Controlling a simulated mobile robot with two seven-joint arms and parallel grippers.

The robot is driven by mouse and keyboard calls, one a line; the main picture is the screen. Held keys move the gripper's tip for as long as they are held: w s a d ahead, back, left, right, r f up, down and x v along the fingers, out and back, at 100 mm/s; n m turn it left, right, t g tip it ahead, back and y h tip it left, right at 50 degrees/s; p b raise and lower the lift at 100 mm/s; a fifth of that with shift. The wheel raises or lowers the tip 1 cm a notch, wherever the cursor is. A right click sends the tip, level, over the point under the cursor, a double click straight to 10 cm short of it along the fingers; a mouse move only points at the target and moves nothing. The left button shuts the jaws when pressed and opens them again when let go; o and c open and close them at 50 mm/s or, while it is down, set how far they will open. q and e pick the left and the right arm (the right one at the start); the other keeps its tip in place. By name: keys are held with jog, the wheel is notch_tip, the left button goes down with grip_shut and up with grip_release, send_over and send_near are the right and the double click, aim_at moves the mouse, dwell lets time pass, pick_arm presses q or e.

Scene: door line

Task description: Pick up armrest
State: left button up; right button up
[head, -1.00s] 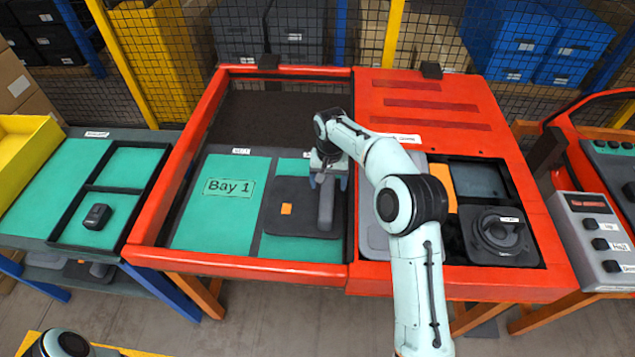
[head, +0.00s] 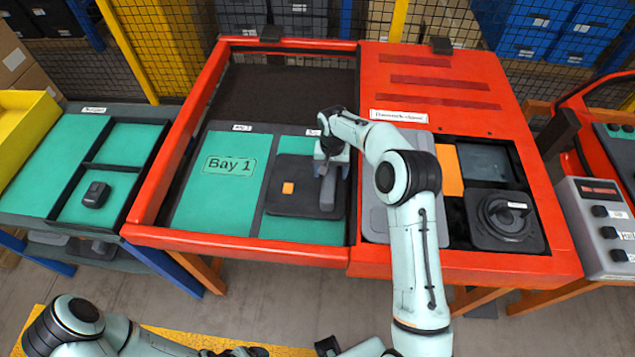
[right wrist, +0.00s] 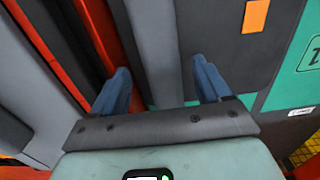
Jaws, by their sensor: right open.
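The armrest (head: 327,194) is a grey, rounded bar on the right side of a dark square panel (head: 290,205) in the second bay of the red-framed station. In the right wrist view, the armrest (right wrist: 150,45) runs lengthwise between the fingers. My right gripper (head: 331,172) is over its far end, fingers pointing down. In the right wrist view, its blue fingers (right wrist: 162,82) are apart on either side of the bar, with gaps visible. I cannot tell how deep they reach. My left arm shows at the bottom left; its fingers are not visible.
An orange square (head: 288,188) marks the dark panel. The red frame's middle rail (head: 353,215) runs close to the right of the armrest. Bay 1 (head: 228,190) is empty. A tray with a small dark part (head: 96,195) stands left; a control box (head: 603,230) stands right.

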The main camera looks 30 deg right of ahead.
notch_tip(320, 180, down, 5)
jog(key=shift+w+r, duration=0.1)
jog(key=shift+r, duration=0.1)
jog(key=shift+a, duration=0.1)
jog(key=c, duration=1.4)
pick_arm(q)
jog(key=shift+w+r, duration=0.15)
pick_arm(e)
jog(key=shift+r, duration=0.1)
grip_shut()
jog(key=shift+r, duration=0.6)
notch_tip(320, 180, up, 18)
jog(key=p, duration=0.2)
notch_tip(320, 180, up, 7)
jog(key=p, duration=0.3)
send_over(329, 174)
pick_arm(q)
jog(key=w+r, duration=0.5)
jog(key=shift+r+t, duration=0.3)
pick_arm(e)
jog(key=shift+f, duration=0.25)
pick_arm(q)
jog(key=shift+s, duration=0.15)
pick_arm(e)
jog(key=shift+s, duration=0.2)
